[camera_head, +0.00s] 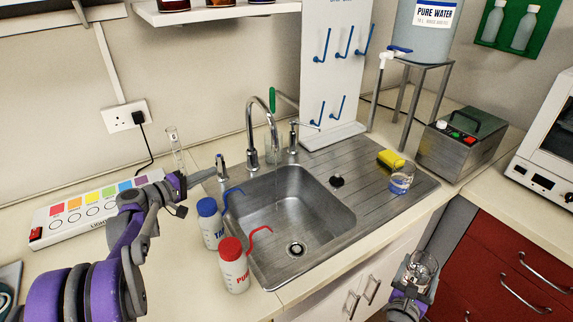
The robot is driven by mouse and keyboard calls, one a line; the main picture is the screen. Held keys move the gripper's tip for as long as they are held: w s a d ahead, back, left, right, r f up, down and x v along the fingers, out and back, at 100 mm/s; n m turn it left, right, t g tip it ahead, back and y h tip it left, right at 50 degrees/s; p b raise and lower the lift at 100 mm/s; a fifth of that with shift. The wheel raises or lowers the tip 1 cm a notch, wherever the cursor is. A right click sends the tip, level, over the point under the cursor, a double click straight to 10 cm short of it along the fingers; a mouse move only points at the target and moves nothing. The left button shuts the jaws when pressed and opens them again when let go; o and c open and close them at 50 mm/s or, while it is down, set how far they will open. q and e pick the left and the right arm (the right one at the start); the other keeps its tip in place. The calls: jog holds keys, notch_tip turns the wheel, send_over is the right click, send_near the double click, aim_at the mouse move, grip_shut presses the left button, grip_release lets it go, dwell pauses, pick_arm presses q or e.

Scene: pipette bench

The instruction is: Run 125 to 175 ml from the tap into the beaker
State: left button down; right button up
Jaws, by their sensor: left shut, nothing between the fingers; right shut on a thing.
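The chrome gooseneck tap (251,130) stands behind the steel sink (335,208), its spout curving over the basin. I cannot tell whether water runs from it. My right gripper (416,276) is shut on a clear glass beaker (424,262), held in front of the counter's edge, low and right of the sink. Its contents are too small to tell. My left gripper (210,174) is shut and empty, left of the sink near a small upright fitting (221,165).
Blue-capped (211,226) and red-capped (234,268) wash bottles stand at the sink's left edge. A yellow sponge (390,158) lies by the draining-board beaker. A pure-water tank (405,28) has its own blue-levered tap. A glass cylinder (175,150) stands behind my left arm.

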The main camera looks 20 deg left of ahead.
pick_arm(q)
jog(key=shift+w+d, duration=0.2)
jog(key=shift+d, duration=0.35)
jog(key=shift+w+d, duration=0.15)
jog(key=shift+d, duration=0.4)
pick_arm(e)
jog(key=shift+r, duration=0.2)
pick_arm(q)
jog(key=shift+r, duration=0.1)
